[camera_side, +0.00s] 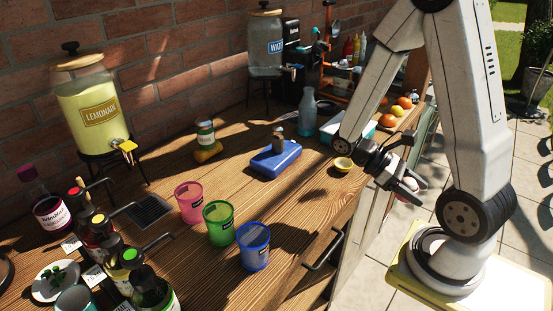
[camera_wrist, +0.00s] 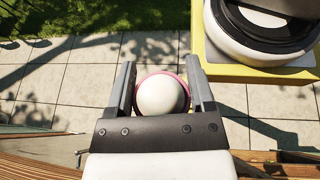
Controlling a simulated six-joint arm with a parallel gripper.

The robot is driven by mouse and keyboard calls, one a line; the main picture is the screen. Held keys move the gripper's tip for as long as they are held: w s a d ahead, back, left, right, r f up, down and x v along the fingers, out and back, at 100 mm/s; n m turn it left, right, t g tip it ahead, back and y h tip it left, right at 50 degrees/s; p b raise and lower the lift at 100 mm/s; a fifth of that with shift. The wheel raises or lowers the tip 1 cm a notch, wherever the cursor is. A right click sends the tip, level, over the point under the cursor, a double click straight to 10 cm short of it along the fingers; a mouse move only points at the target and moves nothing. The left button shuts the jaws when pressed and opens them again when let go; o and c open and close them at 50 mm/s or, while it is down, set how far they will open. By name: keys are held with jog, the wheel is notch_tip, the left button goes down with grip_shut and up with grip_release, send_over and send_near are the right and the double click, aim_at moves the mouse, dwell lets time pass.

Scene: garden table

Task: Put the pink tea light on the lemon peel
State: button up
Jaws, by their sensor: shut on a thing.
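The pink tea light, a round white piece with a pink rim (camera_wrist: 161,97), sits between the two fingers of my gripper (camera_wrist: 160,76) in the wrist view. My gripper (camera_side: 412,188) is shut on it, out past the table's front edge and above the paving. In the side view the tea light is mostly hidden by the fingers. The lemon peel, a small yellow cup shape (camera_side: 342,165), lies on the table near the front edge, left of my gripper. It looks open at the top and empty.
A blue box-like dish (camera_side: 276,160) stands left of the peel. Pink (camera_side: 189,203), green (camera_side: 219,224) and blue (camera_side: 254,247) cups stand further left. A glass bottle (camera_side: 307,114), a teal-edged container (camera_side: 348,128) and oranges (camera_side: 398,111) are behind. Bare wood surrounds the peel.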

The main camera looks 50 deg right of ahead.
jog(key=w+d+r+n+t+h, duration=0.5)
jog(key=w+d+n+t+h, duration=0.25)
jog(key=w+n+h, duration=0.35)
jog(key=n, duration=0.1)
send_over(347, 166)
jog(key=s, duration=0.1)
jog(key=shift+t, duration=0.35)
jog(key=f, duration=0.8)
jog(key=shift+a+f, duration=0.3)
jog(key=shift+w+d+f, duration=0.2)
jog(key=shift+w+f, duration=0.1)
jog(key=shift+f, duration=0.15)
jog(key=shift+w+d+f, duration=0.1)
jog(key=shift+w+f, duration=0.15)
jog(key=shift+f, duration=1.55)
jog(key=shift+f, duration=0.25)
